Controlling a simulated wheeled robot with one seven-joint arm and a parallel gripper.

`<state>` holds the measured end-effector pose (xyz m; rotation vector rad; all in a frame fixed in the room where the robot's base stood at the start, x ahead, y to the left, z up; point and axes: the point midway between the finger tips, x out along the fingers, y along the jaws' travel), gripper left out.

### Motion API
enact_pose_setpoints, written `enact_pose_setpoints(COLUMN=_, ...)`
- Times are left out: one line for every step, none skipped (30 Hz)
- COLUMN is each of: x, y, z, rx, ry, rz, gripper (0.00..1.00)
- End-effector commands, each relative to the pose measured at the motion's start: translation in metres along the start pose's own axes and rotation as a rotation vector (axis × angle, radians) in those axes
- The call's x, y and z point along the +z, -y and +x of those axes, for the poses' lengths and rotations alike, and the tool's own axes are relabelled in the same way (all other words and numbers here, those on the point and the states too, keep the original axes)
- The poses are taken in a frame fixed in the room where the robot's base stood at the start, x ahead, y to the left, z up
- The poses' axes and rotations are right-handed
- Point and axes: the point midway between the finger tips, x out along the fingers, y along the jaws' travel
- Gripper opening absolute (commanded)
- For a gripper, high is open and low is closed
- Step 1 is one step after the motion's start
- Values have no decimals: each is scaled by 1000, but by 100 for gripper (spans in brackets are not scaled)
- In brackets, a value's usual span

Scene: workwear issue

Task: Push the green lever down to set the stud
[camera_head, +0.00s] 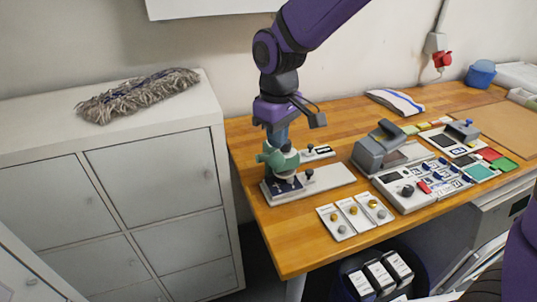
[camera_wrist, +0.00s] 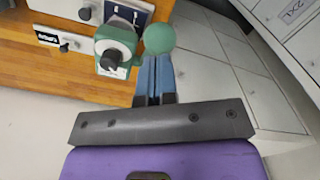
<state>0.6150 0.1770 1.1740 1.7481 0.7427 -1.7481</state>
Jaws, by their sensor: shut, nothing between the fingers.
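The green press (camera_head: 287,161) stands on a grey base plate near the left front edge of the wooden table. Its lever ends in a round green knob (camera_wrist: 159,38), which shows in the wrist view beside the green press head with its dark cap (camera_wrist: 111,59). My gripper (camera_head: 278,143) is above the press, pointing down. In the wrist view my gripper (camera_wrist: 155,59) has its blue fingers together and empty, with their tips at the near side of the knob. I cannot tell whether they touch it. The lever's arm is mostly hidden.
Three small cards with studs (camera_head: 354,217) lie right of the press. A grey machine (camera_head: 378,148) and a control panel (camera_head: 413,184) stand further right. A white cabinet (camera_head: 150,160) with a grey mop head (camera_head: 138,94) on top is close on the left.

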Motion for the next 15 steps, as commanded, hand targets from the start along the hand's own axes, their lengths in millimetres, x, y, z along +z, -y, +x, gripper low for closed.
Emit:
enact_pose_setpoints(x=0, y=0, z=0, rx=0, ry=0, rz=0, gripper=0)
enact_pose_setpoints(x=0, y=0, z=0, rx=0, ry=0, rz=0, gripper=0)
enact_pose_setpoints(x=0, y=0, z=0, rx=0, ry=0, rz=0, gripper=0)
enact_pose_setpoints(x=0, y=0, z=0, rx=0, ry=0, rz=0, gripper=0)
enact_pose_setpoints(x=0, y=0, z=1, rx=0, ry=0, rz=0, gripper=0)
enact_pose_setpoints(x=0, y=0, z=1, rx=0, ry=0, rz=0, gripper=0)
enact_pose_setpoints(x=0, y=0, z=2, rx=0, ry=0, rz=0, gripper=0)
enact_pose_setpoints(x=0, y=0, z=3, rx=0, ry=0, rz=0, gripper=0)
enact_pose_setpoints(x=0, y=0, z=4, rx=0, ry=0, rz=0, gripper=0)
enact_pose_setpoints(x=0, y=0, z=4, rx=0, ry=0, rz=0, gripper=0)
enact_pose_setpoints(x=0, y=0, z=5, rx=0, ry=0, rz=0, gripper=0)
enact_pose_setpoints(x=0, y=0, z=6, rx=0, ry=0, rz=0, gripper=0)
enact_pose_setpoints(x=0, y=0, z=7, rx=0, ry=0, rz=0, gripper=0)
enact_pose_setpoints(x=0, y=0, z=8, rx=0, ry=0, rz=0, gripper=0)
enact_pose_setpoints(x=0, y=0, z=9, rx=0, ry=0, rz=0, gripper=0)
